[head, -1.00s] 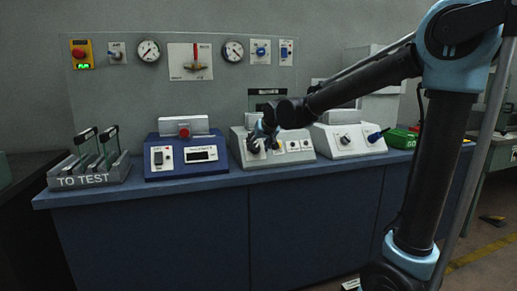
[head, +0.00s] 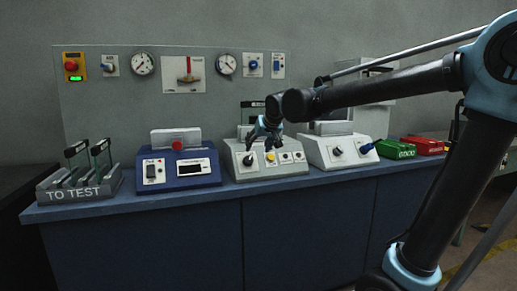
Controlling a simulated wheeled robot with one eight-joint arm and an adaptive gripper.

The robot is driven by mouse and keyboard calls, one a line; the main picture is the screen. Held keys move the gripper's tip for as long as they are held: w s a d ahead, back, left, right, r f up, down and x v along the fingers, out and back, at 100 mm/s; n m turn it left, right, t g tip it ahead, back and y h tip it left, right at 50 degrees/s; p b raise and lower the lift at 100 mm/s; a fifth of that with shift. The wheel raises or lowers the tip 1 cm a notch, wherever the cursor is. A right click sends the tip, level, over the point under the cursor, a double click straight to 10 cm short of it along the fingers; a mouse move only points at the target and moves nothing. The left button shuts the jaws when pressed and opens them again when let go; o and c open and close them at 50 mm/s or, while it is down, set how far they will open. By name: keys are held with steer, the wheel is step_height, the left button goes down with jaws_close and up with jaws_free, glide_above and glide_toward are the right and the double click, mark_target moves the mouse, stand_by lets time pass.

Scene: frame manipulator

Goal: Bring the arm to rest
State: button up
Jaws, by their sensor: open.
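My arm reaches in from the right of the head view, its forearm stretched left over the bench. My gripper (head: 264,143) hangs at its end with the fingers spread and nothing seen between them. It is in front of the middle grey test box (head: 262,170), over its black knob and yellow button. Whether the fingers touch the box cannot be told from this view.
On the blue bench (head: 300,187) stand a "TO TEST" rack (head: 80,190) with frames, a blue box (head: 180,168), a right grey box (head: 341,152), a green bin (head: 395,150) and a red bin (head: 425,146). A panel (head: 120,98) with gauges stands behind.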

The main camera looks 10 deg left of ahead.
steer(key=s+d+f+m+g+h, duration=0.15)
steer(key=d+f, duration=0.25)
steer(key=d, duration=0.4)
steer(key=s+d+f+h, duration=0.1)
steer(key=s+d+f, duration=0.2)
steer(key=d, duration=0.6)
steer(key=s+d+f+m+h, duration=0.15)
steer(key=d+f, duration=0.25)
steer(key=d, duration=0.4)
steer(key=s+d+f+m+g+h, duration=0.1)
steer(key=s+d+f+g, duration=0.3)
steer(key=s+d+f, duration=1.1)
steer(key=s+f+m, duration=0.1)
steer(key=s, duration=0.3)
steer(key=shift+d+f+h, duration=0.25)
steer(key=shift+d+h, duration=0.05)
steer(key=shift+d, duration=0.1)
steer(key=shift+w+f, duration=0.2)
steer(key=shift+w, duration=0.15)
